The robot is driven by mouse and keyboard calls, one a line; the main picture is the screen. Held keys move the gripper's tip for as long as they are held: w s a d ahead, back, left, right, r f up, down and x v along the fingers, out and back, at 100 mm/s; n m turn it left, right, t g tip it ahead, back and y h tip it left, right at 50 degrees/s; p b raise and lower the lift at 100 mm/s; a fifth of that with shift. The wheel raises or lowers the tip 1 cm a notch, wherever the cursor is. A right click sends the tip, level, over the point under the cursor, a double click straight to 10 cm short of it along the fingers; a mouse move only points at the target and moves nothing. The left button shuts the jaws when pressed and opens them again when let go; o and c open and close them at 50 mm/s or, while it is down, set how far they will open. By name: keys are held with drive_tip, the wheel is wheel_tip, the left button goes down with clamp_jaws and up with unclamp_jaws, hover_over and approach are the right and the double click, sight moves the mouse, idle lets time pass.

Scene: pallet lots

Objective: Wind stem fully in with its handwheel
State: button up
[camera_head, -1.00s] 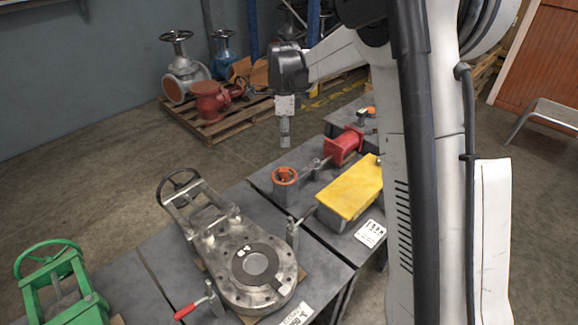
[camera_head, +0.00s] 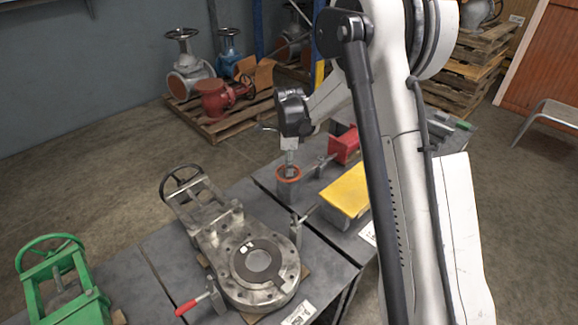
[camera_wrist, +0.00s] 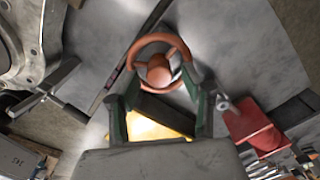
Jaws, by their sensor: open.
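An orange three-spoked handwheel (camera_wrist: 159,70) lies face up in the wrist view. In the head view the orange wheel (camera_head: 280,178) sits on top of a short grey body (camera_head: 289,193) on the table. My gripper (camera_head: 289,169) points down at the wheel and hides part of it. In the wrist view the fingers of my gripper (camera_wrist: 161,88) are spread, with the near part of the wheel's rim between their tips. I cannot tell whether they touch the rim. The stem is not clearly visible in either view.
A yellow block (camera_head: 345,190) and a red part (camera_head: 346,146) stand close to the wheel. A grey flanged valve (camera_head: 225,230) with a black handwheel and a green frame (camera_head: 65,285) with a green handwheel are on the left. Valves on a pallet (camera_head: 215,125) stand behind.

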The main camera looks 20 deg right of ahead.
drive_tip(key=shift+f, duration=0.15)
clamp_jaws()
drive_tip(key=shift+n, duration=0.3)
